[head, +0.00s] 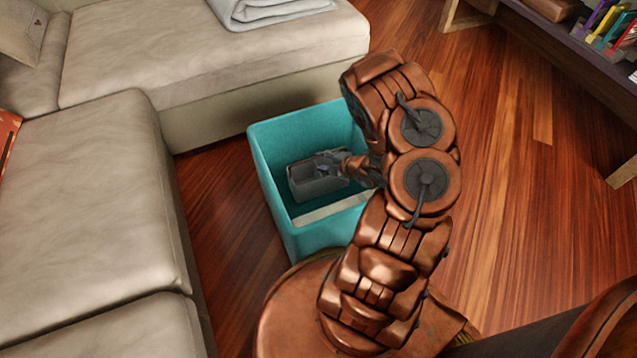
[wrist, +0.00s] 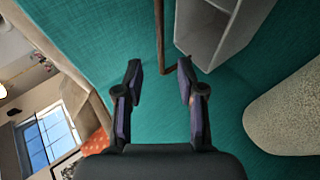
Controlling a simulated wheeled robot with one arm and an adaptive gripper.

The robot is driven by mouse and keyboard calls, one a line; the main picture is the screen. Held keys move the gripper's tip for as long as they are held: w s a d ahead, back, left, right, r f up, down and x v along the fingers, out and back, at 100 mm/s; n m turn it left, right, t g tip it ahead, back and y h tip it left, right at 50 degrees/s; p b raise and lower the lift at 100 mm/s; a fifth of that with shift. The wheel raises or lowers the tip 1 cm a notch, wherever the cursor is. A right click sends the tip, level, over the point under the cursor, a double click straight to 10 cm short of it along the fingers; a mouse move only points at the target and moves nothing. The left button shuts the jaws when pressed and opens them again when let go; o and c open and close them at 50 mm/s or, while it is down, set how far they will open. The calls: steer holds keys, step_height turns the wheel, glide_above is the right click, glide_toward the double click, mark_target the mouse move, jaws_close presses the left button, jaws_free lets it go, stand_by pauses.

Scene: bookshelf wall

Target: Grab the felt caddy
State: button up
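The grey caddy (head: 312,185), an open-topped box, sits inside a teal bin (head: 275,190) in the head view. My gripper (head: 333,162) reaches into the bin at the caddy's upper right side. In the wrist view the caddy (wrist: 215,28) shows at the top right, with its pale inner walls visible. My gripper (wrist: 160,82) is open there, its two dark fingers apart. A thin brown strip (wrist: 160,35) runs down toward the gap between the fingertips. I cannot tell whether it belongs to the caddy. My arm hides the bin's right side in the head view.
A speckled cream object (wrist: 285,115) lies in the bin at the right of the wrist view. A beige sofa (head: 80,200) stands left and behind, with a folded grey blanket (head: 265,10). Wooden floor (head: 520,180) is clear to the right, below a shelf (head: 575,55) with books.

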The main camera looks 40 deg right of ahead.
mark_target(306, 161)
steer(key=shift+a+b+x, duration=0.25)
steer(key=shift+b+x, duration=0.3)
steer(key=shift+x, duration=1.5)
steer(key=shift+a+b+x, duration=0.2)
steer(key=shift+b+x, duration=0.35)
steer(key=shift+x, duration=1.5)
steer(key=shift+s, duration=0.1)
steer(key=shift+c, duration=0.3)
jaws_close()
